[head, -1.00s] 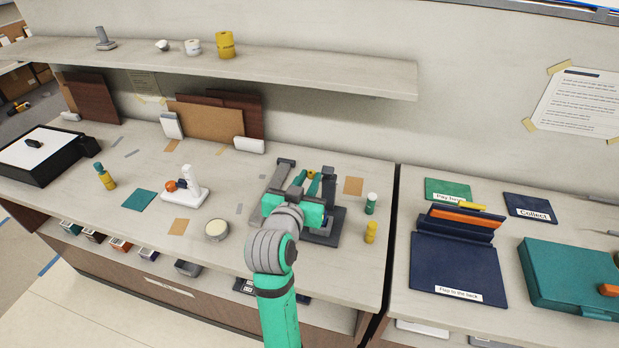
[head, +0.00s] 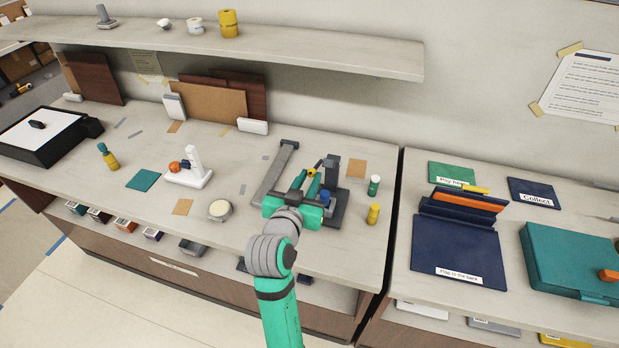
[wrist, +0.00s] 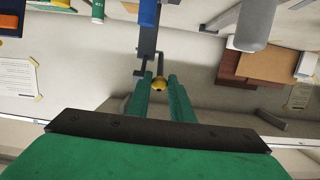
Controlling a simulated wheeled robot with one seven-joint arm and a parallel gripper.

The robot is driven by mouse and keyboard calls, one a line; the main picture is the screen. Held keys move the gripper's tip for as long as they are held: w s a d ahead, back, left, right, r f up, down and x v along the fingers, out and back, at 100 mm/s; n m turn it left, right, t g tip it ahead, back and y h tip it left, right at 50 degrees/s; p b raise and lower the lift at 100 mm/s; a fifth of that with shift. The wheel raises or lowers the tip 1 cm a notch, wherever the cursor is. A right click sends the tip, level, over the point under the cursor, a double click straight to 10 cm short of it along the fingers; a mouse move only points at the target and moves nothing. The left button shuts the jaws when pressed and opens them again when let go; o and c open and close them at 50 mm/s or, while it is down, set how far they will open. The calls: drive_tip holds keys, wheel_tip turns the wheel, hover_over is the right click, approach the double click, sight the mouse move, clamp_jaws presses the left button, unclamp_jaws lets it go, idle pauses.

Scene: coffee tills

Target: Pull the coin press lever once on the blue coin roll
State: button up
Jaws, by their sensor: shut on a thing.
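The dark grey coin press (head: 333,172) stands on the counter, with its flat base reaching toward the front. The blue coin roll (head: 325,197) stands upright on that base, just right of my gripper; it also shows at the top of the wrist view (wrist: 148,12). In the wrist view the yellow knob (wrist: 159,86) sits between both fingers, beside a thin grey lever rod (wrist: 139,62). My gripper (head: 308,175) is shut on the knob. The gripper body hides part of the base.
A green roll (head: 374,186) and a yellow roll (head: 373,214) stand right of the press. A long grey holder (head: 273,176) lies close on its left. A round tin (head: 220,211) and a white stand (head: 190,172) are farther left. A shelf (head: 330,54) hangs above.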

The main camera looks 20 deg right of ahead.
drive_tip(key=shift+s+a+f, duration=0.1)
drive_tip(key=shift+s+f, duration=0.1)
drive_tip(key=shift+f, duration=0.3)
drive_tip(key=shift+s+a+f, duration=0.1)
drive_tip(key=shift+s+f, duration=0.05)
drive_tip(key=shift+f, duration=0.35)
drive_tip(key=shift+w+d+r, duration=0.15)
drive_tip(key=shift+w+r, duration=0.2)
drive_tip(key=shift+r, duration=0.35)
drive_tip(key=shift+w+d+r, duration=0.2)
drive_tip(key=shift+w+r, duration=0.1)
drive_tip(key=shift+r, duration=0.4)
drive_tip(key=shift+w+d+r, duration=0.15)
drive_tip(key=shift+w+r, duration=0.2)
drive_tip(key=shift+r, duration=0.35)
drive_tip(key=shift+w+d+r, duration=0.5)
drive_tip(key=shift+w+r, duration=0.15)
drive_tip(key=shift+r, duration=0.15)
drive_tip(key=shift+w+d+r, duration=0.5)
drive_tip(key=shift+w+r, duration=0.1)
drive_tip(key=shift+r, duration=0.15)
drive_tip(key=shift+w+r, duration=0.1)
